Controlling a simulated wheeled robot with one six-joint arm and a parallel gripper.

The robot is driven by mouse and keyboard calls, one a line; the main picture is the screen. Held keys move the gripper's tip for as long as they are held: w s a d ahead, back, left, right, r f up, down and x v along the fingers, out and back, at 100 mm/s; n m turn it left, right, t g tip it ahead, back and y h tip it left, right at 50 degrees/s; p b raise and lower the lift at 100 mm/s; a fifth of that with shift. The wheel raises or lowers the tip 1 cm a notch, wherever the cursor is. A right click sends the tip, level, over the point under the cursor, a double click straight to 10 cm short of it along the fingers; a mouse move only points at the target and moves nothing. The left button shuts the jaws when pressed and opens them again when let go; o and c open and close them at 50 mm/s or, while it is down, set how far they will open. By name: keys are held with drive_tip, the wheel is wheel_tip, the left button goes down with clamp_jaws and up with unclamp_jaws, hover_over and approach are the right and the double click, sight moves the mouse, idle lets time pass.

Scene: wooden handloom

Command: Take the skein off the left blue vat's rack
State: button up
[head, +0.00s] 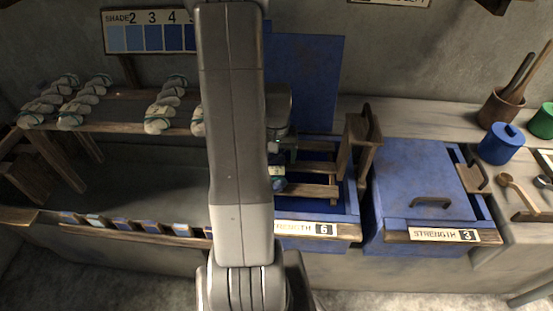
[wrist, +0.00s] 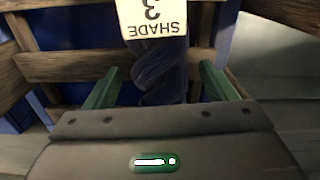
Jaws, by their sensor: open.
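The left blue vat (head: 349,205) stands open in the head view, with the label STRENGTH 6 on its front. Its wooden rack (head: 312,189) sits inside it; rack bars (wrist: 70,67) also cross the wrist view. In the wrist view a dark blue twisted skein (wrist: 162,75) hangs at the rack, with a white SHADE 3 tag (wrist: 152,18) upside down in front of its upper part. My gripper (wrist: 160,82) is open, with one green finger on each side of the skein. I cannot tell whether either finger touches it. My arm hides most of the gripper and skein in the head view.
A second blue vat (head: 411,180), labelled STRENGTH 3, is lidded just right. A wooden post with a handle (head: 357,140) stands between the vats. Pale skeins (head: 164,106) lie on a wooden stand at left. Pots and a wooden spoon (head: 518,192) occupy the right bench.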

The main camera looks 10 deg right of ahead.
drive_tip(key=c, duration=1.1)
drive_tip(key=shift+c, duration=0.2)
